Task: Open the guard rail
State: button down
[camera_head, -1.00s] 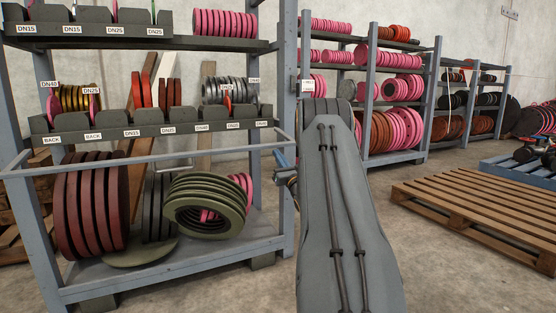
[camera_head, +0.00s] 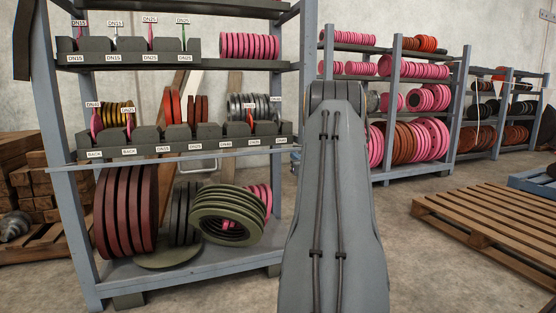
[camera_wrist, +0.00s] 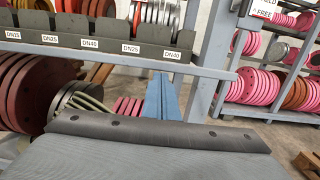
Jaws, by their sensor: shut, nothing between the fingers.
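The guard rail (camera_head: 180,159) is a thin grey-blue bar across the front of the left rack, above its bottom shelf. In the wrist view it crosses below the label strip as a grey bar (camera_wrist: 90,56). My gripper (camera_wrist: 161,88) shows as blue fingers, shut and empty. The fingertips overlap the lower edge of the rail near its right part in the wrist view; I cannot tell whether they touch it. In the head view my arm hides my gripper and the rail's right end.
A rack post (camera_wrist: 222,55) stands right of my fingers. A wooden pallet (camera_head: 485,235) lies at right. Some floor is clear.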

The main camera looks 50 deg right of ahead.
jog(key=shift+s+d+r, duration=0.15)
jog(key=s+a+f+b, duration=0.1)
jog(key=s+a+f, duration=0.4)
jog(key=s, duration=0.4)
jog(key=shift+s+a+b, duration=0.15)
jog(key=shift+s+b, duration=0.05)
jog(key=shift+b, duration=0.1)
dwell(0.3)
